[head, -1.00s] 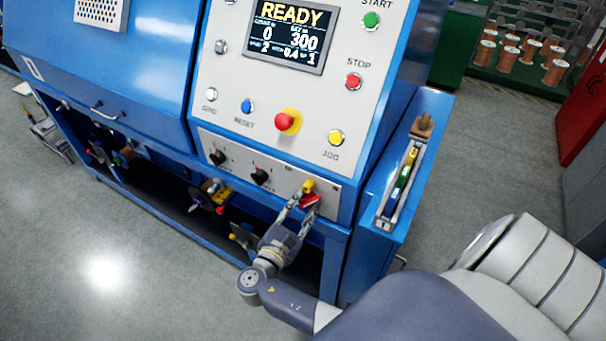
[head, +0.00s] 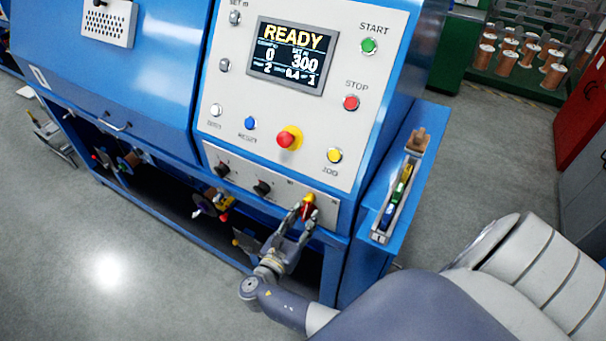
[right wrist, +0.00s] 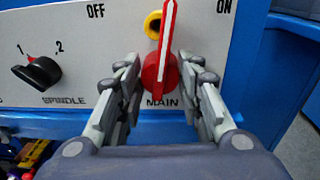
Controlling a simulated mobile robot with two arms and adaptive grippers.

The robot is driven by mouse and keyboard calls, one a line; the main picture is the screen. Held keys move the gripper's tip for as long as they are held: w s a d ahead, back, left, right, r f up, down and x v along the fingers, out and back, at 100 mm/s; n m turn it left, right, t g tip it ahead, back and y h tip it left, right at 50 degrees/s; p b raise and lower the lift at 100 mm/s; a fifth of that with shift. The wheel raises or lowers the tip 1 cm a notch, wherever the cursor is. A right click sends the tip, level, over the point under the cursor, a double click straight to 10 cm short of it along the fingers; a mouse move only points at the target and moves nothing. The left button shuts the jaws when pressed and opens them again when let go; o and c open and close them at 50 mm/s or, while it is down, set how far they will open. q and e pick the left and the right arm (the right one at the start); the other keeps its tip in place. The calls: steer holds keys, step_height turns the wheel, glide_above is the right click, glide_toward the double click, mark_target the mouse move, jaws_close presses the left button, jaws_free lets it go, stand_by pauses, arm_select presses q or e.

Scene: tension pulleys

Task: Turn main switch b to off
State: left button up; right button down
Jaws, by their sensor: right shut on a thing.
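The main switch (right wrist: 166,40) is a red rotary knob with a white line on its handle, in front of a yellow round plate (right wrist: 151,22). It is on the machine's lower panel, with OFF printed to its left, ON to its right and MAIN below. Its handle points nearly straight up, leaning slightly right, between the two words. In the head view the switch (head: 308,203) is at the right end of the panel. My right gripper (head: 305,213) is shut on its knob, one finger on each side. My left gripper is not in view.
A black spindle knob (right wrist: 37,73) is left of the switch. Above are a red emergency stop (head: 288,138) on yellow, a yellow jog button (head: 334,155) and a display (head: 290,55) reading READY. A blue side shelf (head: 412,150) stands to the right.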

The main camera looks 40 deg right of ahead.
steer(key=c, duration=1.1)
jaws_free()
steer(key=v, duration=1.2)
steer(key=shift+s, duration=0.1)
